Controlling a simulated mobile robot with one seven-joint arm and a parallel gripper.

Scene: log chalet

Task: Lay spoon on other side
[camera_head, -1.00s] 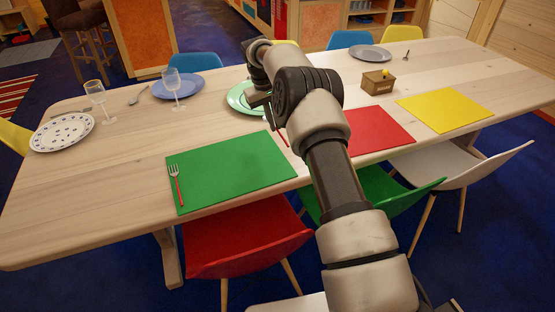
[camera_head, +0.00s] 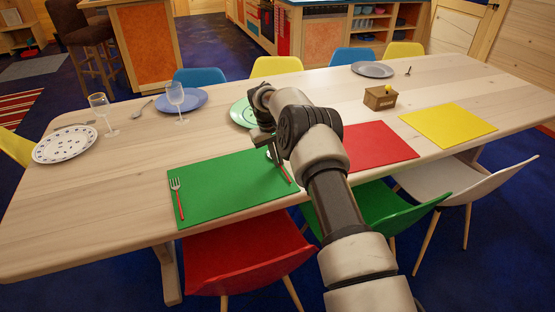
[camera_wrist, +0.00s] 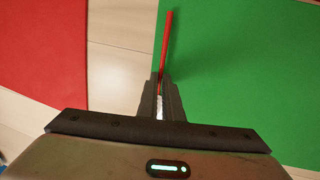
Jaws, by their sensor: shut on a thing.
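My gripper (camera_wrist: 160,88) is shut on a slim red-handled utensil, seemingly the spoon (camera_wrist: 167,42). In the wrist view the red handle points away from the jaws along the green placemat's edge, and its metal end is mostly hidden between the fingers. In the head view the spoon (camera_head: 284,172) is over the right end of the green placemat (camera_head: 228,186); I cannot tell whether it touches. A red-handled fork (camera_head: 178,198) lies on that placemat's left end.
A red placemat (camera_head: 380,145) and a yellow one (camera_head: 449,126) lie to the right. A green plate (camera_head: 240,112) is behind my arm. A small wooden box (camera_head: 380,98), a blue plate (camera_head: 182,101) and glasses stand farther back. Bare wood separates the green and red placemats.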

